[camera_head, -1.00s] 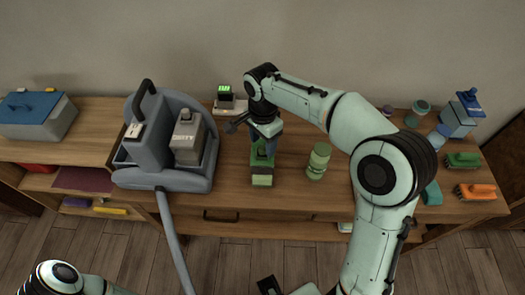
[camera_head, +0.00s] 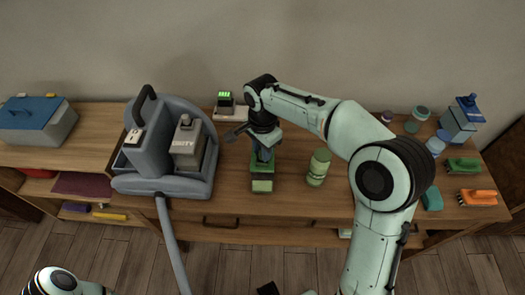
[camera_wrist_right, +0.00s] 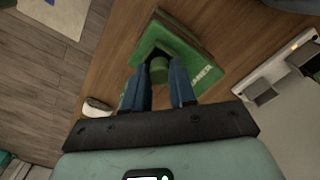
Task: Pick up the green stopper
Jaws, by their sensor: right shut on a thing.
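The green stopper (camera_wrist_right: 158,70) is a short green cylinder in the right wrist view, between the two blue fingers of my right gripper (camera_wrist_right: 160,88). It stands over the flat green top of a labelled green container (camera_wrist_right: 178,50). The gap between stopper and container cannot be judged. In the head view the green container (camera_head: 263,186) stands on the wooden cabinet top, and my right gripper (camera_head: 263,157) points down over it, hiding the stopper. The right gripper is shut on the stopper.
A pale green jar (camera_head: 318,167) stands close right of the container. A grey machine with a hose (camera_head: 160,160) is to the left. A charger with green lights (camera_head: 225,102) is behind. Brushes (camera_head: 477,197) and small jars are at right.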

